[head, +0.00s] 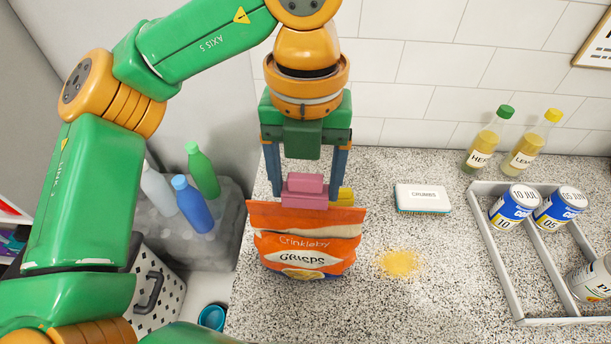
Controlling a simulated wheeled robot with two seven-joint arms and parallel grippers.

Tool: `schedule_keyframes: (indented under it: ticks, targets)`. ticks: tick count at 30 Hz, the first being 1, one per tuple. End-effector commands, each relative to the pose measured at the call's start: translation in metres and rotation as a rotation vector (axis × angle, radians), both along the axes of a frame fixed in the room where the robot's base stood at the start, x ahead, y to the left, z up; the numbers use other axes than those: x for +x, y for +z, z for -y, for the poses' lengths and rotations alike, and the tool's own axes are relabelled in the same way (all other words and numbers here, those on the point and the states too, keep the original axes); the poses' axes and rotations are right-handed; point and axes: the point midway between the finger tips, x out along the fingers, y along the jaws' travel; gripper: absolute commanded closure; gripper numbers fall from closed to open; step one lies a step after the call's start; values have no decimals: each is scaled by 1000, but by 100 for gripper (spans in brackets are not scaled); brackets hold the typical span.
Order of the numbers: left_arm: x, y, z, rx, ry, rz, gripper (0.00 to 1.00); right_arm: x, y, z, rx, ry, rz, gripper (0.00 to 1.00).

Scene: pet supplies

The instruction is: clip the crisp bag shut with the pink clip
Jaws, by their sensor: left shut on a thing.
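The orange crisp bag (306,255), labelled Crinkleby Crisps, stands on the speckled counter with its top edge folded over. The pink clip (304,192) is at the top edge of the bag. My left gripper (304,190) points down from above, shut on the pink clip with a blue finger on each side of it. I cannot tell whether the clip grips the bag's edge or only sits against it. A yellow thing (346,196) shows just behind the clip, mostly hidden. My right gripper is not in view.
A grey divided tray (497,263) with several cans is at the right. Two bottles (504,142) stand by the tiled wall. Counter between bag and tray is mostly free.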

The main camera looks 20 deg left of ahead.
Motion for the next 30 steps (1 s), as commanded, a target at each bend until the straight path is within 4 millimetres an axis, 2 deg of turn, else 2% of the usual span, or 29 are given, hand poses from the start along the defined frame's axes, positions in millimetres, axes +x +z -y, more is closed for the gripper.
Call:
schedule_keyframes:
  ticks: [22, 28, 29, 30]
  targets:
    - [0, -21, 0, 0, 0, 0, 77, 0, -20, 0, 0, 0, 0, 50]
    - [0, -19, 0, 0, 0, 0, 77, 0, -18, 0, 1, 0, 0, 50]
    - [0, -19, 0, 0, 0, 0, 18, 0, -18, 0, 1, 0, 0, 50]
    - [0, -19, 0, 0, 0, 0, 7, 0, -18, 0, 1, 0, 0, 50]
